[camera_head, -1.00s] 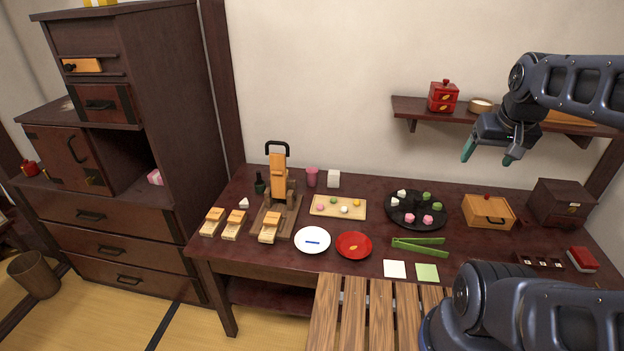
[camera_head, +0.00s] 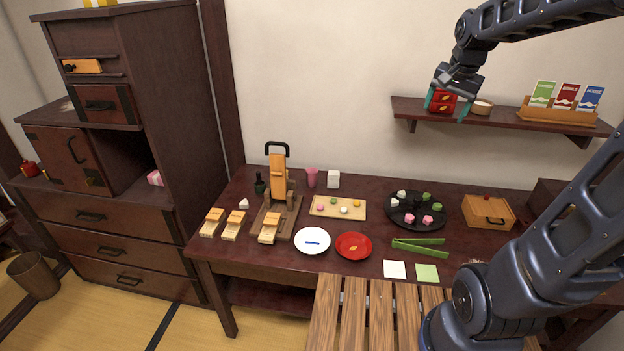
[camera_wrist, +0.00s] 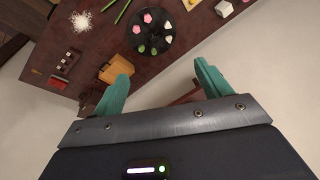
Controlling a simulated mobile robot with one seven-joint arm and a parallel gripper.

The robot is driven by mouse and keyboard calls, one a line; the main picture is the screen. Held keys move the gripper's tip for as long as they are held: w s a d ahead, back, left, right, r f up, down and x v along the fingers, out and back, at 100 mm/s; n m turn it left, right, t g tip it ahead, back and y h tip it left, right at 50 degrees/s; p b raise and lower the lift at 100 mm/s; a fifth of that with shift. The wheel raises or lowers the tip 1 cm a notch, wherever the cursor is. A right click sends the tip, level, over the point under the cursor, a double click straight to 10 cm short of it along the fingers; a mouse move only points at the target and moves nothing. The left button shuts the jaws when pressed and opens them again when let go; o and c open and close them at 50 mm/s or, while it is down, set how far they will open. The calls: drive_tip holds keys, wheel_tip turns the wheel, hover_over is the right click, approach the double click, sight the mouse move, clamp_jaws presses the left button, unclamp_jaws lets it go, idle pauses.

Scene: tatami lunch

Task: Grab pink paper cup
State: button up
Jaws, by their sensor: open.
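The pink paper cup (camera_head: 312,177) stands upright at the back of the dark red table, near the wall. A white block-like cup (camera_head: 334,179) stands just to its right. My gripper (camera_head: 446,108) is high up at the right, in front of the wall shelf and well away from the pink cup. Its teal fingers are apart with nothing between them; they also show in the wrist view (camera_wrist: 163,88). The pink cup cannot be made out in the wrist view.
A wooden slicer-like stand (camera_head: 277,200) is left of the cup, with a small dark bottle (camera_head: 259,184) beyond it. A wooden board (camera_head: 322,212) with sweets lies in front. A black round tray (camera_head: 400,222) is to the right. A red box (camera_head: 442,101) sits on the shelf behind my gripper.

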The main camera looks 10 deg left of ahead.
drive_tip(key=w+a+f+m+g, duration=0.1)
drive_tip(key=w+a+f+m, duration=0.1)
drive_tip(key=w+a, duration=0.35)
drive_tip(key=w+a+f+m, duration=0.2)
drive_tip(key=w+a, duration=0.1)
drive_tip(key=w, duration=0.5)
drive_tip(key=m+g, duration=0.2)
drive_tip(key=m, duration=0.8)
hover_over(312, 178)
drive_tip(key=w, duration=0.2)
drive_tip(key=shift+h, duration=0.4)
drive_tip(key=f, duration=3.5)
drive_tip(key=shift+w+a+f, duration=0.15)
drive_tip(key=shift+w, duration=0.05)
drive_tip(key=shift+a+f, duration=0.15)
drive_tip(key=shift+f, duration=0.35)
drive_tip(key=shift+w+f, duration=0.15)
drive_tip(key=shift+f, duration=5)
drive_tip(key=c, duration=1.1)
